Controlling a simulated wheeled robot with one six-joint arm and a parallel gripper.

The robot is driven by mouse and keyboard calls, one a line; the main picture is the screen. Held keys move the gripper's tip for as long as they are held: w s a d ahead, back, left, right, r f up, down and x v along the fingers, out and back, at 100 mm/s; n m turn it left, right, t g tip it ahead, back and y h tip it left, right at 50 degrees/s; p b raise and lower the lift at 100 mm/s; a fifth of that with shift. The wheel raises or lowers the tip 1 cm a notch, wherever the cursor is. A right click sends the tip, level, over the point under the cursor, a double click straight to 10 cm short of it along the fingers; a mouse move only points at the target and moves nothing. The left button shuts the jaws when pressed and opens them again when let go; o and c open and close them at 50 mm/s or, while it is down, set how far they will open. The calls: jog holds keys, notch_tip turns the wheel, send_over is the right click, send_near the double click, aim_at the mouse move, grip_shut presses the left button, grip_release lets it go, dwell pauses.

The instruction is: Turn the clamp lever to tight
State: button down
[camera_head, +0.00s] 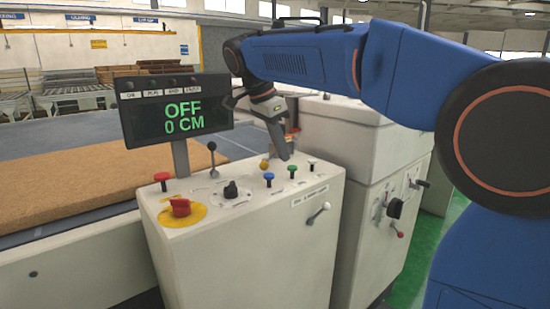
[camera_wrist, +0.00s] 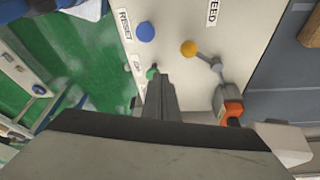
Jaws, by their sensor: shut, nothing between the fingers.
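My gripper (camera_head: 284,155) is shut and empty, pointing down over the back of the control console (camera_head: 250,240). In the wrist view, its closed fingers (camera_wrist: 160,85) reach toward the panel beside a green button (camera_wrist: 151,73). A yellow ball knob (camera_head: 264,165) is left of the fingertips; in the wrist view this knob (camera_wrist: 189,48) sits on a bent grey arm, apart from the fingers. A lever with a pale knob (camera_head: 326,206) is on the console's front face, under a small label. No readable label shows which is the clamp lever.
The display (camera_head: 178,113) reads OFF, 0 CM. A black-knobbed upright lever (camera_head: 212,146), a red emergency button (camera_head: 181,207) and blue (camera_head: 269,178) and green (camera_head: 292,170) buttons stand on the panel. An orange-red part (camera_wrist: 232,110) is right of the fingers. A brown mattress (camera_head: 90,185) lies at left.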

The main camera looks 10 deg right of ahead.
notch_tip(320, 180, up, 8)
jog(key=w+a, duration=0.1)
jog(key=a, duration=0.1)
jog(key=shift+w+a, duration=0.15)
jog(key=shift+w, duration=0.2)
jog(key=s+d+f+n+y, duration=0.1)
jog(key=s+d+f+n, duration=0.4)
jog(key=s+d, duration=0.2)
jog(key=s+d+f+n+t+y, duration=0.1)
jog(key=s+d+f+n, duration=0.1)
jog(key=s+f, duration=0.5)
jog(key=s+d+f+n+t+y, duration=0.1)
jog(key=s+d+f+n, duration=0.1)
jog(key=s+f+n, duration=0.3)
jog(key=s+d+f+n+t, duration=0.2)
jog(key=s+f+n, duration=0.1)
jog(key=s+f, duration=0.8)
notch_tip(320, 180, down, 4)
jog(key=shift+d+f+n+y, duration=0.25)
jog(key=shift+d+n+y, duration=0.05)
jog(key=shift+y, duration=0.1)
jog(key=shift+s, duration=0.1)
